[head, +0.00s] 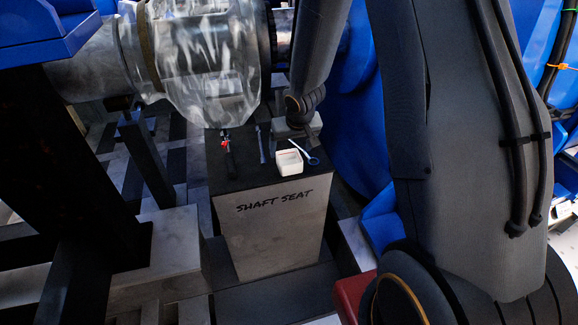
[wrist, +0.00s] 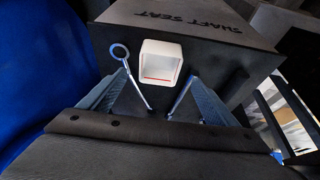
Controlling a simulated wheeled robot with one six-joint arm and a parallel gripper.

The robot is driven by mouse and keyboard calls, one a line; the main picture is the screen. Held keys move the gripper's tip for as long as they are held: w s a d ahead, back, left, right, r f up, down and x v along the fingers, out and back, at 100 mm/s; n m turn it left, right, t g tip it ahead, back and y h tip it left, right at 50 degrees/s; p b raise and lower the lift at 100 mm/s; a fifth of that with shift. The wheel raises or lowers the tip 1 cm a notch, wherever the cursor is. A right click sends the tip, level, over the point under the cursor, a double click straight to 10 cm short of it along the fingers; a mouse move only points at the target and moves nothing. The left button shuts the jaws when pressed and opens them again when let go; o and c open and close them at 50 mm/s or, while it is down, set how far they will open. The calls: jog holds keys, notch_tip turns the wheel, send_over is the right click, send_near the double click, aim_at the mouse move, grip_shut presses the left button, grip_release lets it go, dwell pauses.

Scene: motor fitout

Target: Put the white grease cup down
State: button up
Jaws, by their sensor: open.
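The white grease cup (head: 289,162) stands upright on the dark top of the block marked SHAFT SEAT (head: 262,235), close to its front edge. In the wrist view the cup (wrist: 160,50) is square and open, with a red line inside. My gripper (wrist: 157,75) is open, its two blue-grey fingers spread on either side with the cup between and just beyond the tips. The fingers look clear of the cup.
A thin pale rod with a blue ring end (head: 312,161) lies right beside the cup. A black tool with a red part (head: 226,148) lies to the left on the block. A plastic-wrapped shaft (head: 205,60) hangs behind. Blue panels (head: 350,120) stand close on the right.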

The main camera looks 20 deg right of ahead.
aim_at(290, 154)
jog(key=shift+b+x, duration=1.85)
jog(key=shift+x, duration=0.85)
jog(key=shift+d+r, duration=0.1)
jog(key=c, duration=1.2)
jog(key=shift+c, duration=0.2)
jog(key=shift+r, duration=0.15)
